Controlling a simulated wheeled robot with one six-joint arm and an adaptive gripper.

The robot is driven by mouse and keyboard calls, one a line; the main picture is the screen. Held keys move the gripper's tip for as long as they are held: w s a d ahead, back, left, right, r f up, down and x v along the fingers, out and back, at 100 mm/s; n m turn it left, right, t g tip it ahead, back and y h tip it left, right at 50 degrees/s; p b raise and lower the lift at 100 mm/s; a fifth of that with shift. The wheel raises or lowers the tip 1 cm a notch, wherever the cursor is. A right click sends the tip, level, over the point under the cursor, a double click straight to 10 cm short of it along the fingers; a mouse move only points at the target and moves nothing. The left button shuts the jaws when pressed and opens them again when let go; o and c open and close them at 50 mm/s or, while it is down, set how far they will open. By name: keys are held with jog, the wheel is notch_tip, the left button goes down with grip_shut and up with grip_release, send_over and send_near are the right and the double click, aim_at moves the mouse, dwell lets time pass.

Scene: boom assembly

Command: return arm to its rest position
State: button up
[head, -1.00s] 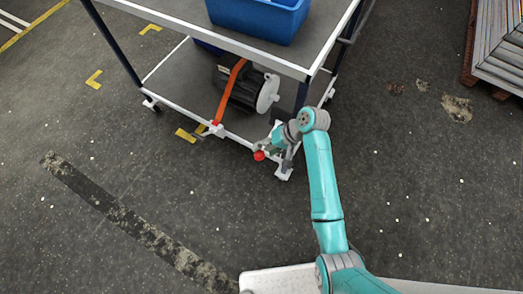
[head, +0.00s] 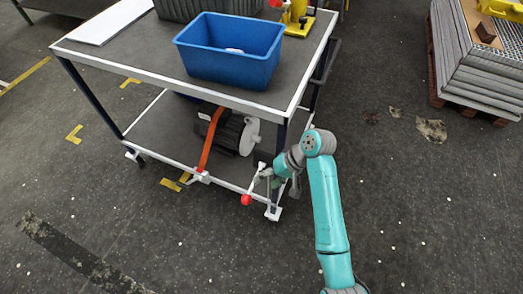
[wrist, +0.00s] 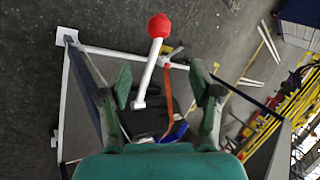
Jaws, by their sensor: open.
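My arm reaches forward to the near right corner of a trolley. My gripper (head: 268,178) is beside the corner leg, at about lower-shelf height. In the wrist view its two green-grey fingers (wrist: 164,98) are apart. A white lever with a red ball (head: 246,199) shows beside the gripper. In the wrist view the white rod (wrist: 148,72) lies across the gap between the fingers, its red ball (wrist: 159,26) beyond the fingertips. I cannot tell whether a finger touches it. The rest position itself is not marked in any view.
The trolley's top (head: 140,58) holds a blue bin (head: 232,62), a grey crate and a yellow stand (head: 298,20). A dark motor with an orange strap (head: 208,142) lies on the lower shelf. A stacked pallet (head: 462,60) stands right.

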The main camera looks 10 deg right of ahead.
jog(key=s+f+m+t+h, duration=0.2)
jog(key=s+f+t, duration=0.2)
jog(key=s+f, duration=0.45)
jog(key=s+d+t+h, duration=0.3)
jog(key=s+d+t, duration=0.1)
jog(key=s, duration=0.8)
jog(key=s+d+r+n+t+h, duration=0.2)
jog(key=s+r+t, duration=0.4)
jog(key=s+r, duration=1)
notch_tip(320, 180, up, 4)
jog(key=shift+s+d+r+n, duration=0.25)
jog(key=shift+s+d+n, duration=0.05)
jog(key=shift+d+n, duration=0.3)
